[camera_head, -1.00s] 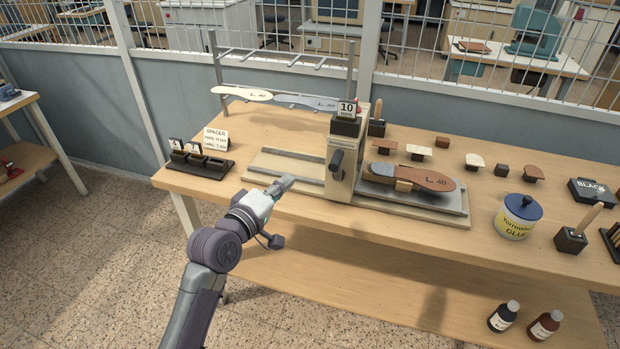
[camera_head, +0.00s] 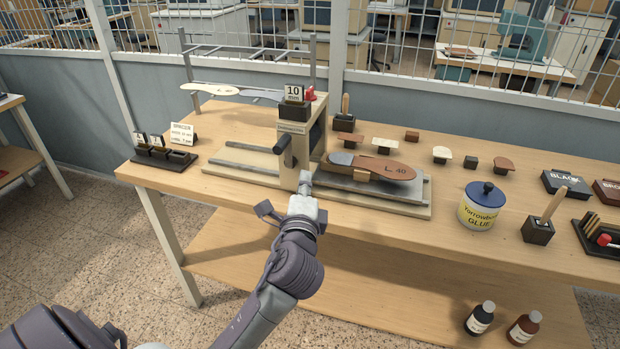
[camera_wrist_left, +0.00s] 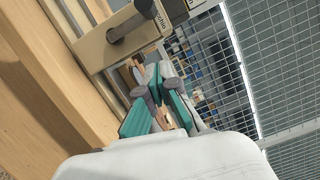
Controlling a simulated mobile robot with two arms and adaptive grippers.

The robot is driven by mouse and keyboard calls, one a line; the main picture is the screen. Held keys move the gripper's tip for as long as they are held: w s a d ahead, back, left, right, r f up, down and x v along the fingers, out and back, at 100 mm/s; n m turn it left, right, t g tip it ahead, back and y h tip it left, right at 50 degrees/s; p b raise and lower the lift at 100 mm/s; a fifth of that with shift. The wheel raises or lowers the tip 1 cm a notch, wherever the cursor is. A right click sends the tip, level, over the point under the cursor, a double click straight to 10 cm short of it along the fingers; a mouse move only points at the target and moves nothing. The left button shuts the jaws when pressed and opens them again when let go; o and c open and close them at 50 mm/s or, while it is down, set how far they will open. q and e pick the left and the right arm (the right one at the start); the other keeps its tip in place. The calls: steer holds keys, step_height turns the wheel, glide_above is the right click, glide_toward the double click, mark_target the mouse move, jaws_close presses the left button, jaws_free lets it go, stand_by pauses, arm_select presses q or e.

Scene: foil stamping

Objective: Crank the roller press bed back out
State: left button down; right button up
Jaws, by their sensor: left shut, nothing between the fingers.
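The roller press (camera_head: 291,150) stands on the wooden table, with a "10 mm" block (camera_head: 294,105) on top. Its dark crank handle (camera_head: 285,150) is on the front face and also shows in the left wrist view (camera_wrist_left: 130,27). The press bed (camera_head: 340,182) sticks out to the right, carrying a brown sole marked "L 40" (camera_head: 385,167). Bare rails (camera_head: 240,160) show on the left. My left gripper (camera_head: 305,180) is shut and empty, in front of the press, below and right of the handle and apart from it. The left wrist view shows its fingertips (camera_wrist_left: 160,80). My right gripper is not in view.
A spacer holder (camera_head: 163,155) with a sign stands at the left. A glue pot (camera_head: 482,206), a brush in a block (camera_head: 538,230) and several small stamped pieces lie to the right. A rack (camera_head: 250,60) with soles stands behind the press.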

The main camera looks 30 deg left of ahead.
mark_target(287, 145)
arm_select(q)
steer(key=w+a+p, duration=0.1)
steer(key=w+a, duration=0.1)
steer(key=w+a+p, duration=0.1)
steer(key=w+a, duration=0.1)
steer(key=w+a+r+p, duration=0.1)
steer(key=a, duration=0.2)
steer(key=shift+w+a, duration=0.1)
steer(key=shift+w, duration=0.3)
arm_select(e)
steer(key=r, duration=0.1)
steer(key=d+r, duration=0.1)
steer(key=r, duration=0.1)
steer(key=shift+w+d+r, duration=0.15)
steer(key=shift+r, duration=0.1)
arm_select(q)
steer(key=shift+s+a+r+n+p, duration=0.1)
steer(key=shift+a+r+n+p, duration=0.25)
steer(key=shift+p, duration=0.2)
steer(key=shift+a, duration=0.25)
steer(key=shift+f, duration=0.15)
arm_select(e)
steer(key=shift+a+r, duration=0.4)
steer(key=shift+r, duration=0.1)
